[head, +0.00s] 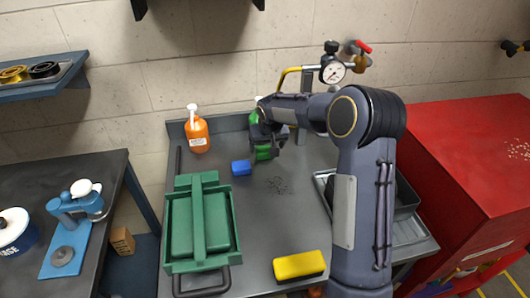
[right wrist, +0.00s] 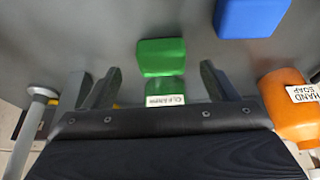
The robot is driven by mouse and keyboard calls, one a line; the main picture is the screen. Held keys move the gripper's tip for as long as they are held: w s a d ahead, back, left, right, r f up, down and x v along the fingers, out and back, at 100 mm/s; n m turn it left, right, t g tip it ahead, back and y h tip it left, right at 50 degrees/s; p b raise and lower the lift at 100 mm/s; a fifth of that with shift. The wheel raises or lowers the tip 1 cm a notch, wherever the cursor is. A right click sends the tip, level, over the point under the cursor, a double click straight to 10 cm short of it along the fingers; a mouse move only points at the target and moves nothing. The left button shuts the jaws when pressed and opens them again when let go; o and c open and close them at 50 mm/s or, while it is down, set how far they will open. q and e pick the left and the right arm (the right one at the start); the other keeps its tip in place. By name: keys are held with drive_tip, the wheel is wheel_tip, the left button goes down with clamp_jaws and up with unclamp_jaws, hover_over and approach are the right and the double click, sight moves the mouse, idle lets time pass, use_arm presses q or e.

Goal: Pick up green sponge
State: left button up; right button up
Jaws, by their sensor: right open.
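The green sponge (head: 264,153) lies on the grey bench top toward the back, partly hidden by my right gripper in the head view. In the right wrist view the green sponge (right wrist: 161,57) shows ahead of the gap between the fingers. My right gripper (head: 268,143) reaches over it from the right. Its two fingers (right wrist: 159,72) are spread apart with nothing between them that I can see held. My left gripper is not in view.
A blue block (head: 241,168) lies just left of the sponge. An orange hand soap bottle (head: 197,134) and a green cleaner bottle (head: 253,117) stand behind. A green toolbox (head: 182,232) and a yellow-black block (head: 299,266) are nearer. A grey tray (head: 410,232) is at right.

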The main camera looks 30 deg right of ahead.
sight(266, 151)
drive_tip(key=p+x, duration=0.1)
drive_tip(key=x, duration=0.3)
drive_tip(key=shift+a, duration=0.1)
drive_tip(key=c, duration=1.1)
drive_tip(key=shift+s+a+r+b, duration=0.1)
drive_tip(key=shift+s+r+b, duration=0.25)
drive_tip(key=shift+r, duration=0.05)
drive_tip(key=s+a+r+b, duration=0.1)
drive_tip(key=s+r, duration=0.1)
drive_tip(key=s, duration=0.2)
drive_tip(key=s+a+r+b, duration=0.1)
drive_tip(key=s+r, duration=0.1)
drive_tip(key=s, duration=0.2)
drive_tip(key=s+a+r+b, duration=0.1)
drive_tip(key=s+r, duration=0.2)
drive_tip(key=s, duration=0.1)
drive_tip(key=shift+s+a+r, duration=0.1)
drive_tip(key=shift+s+a, duration=0.05)
drive_tip(key=shift+s, duration=0.25)
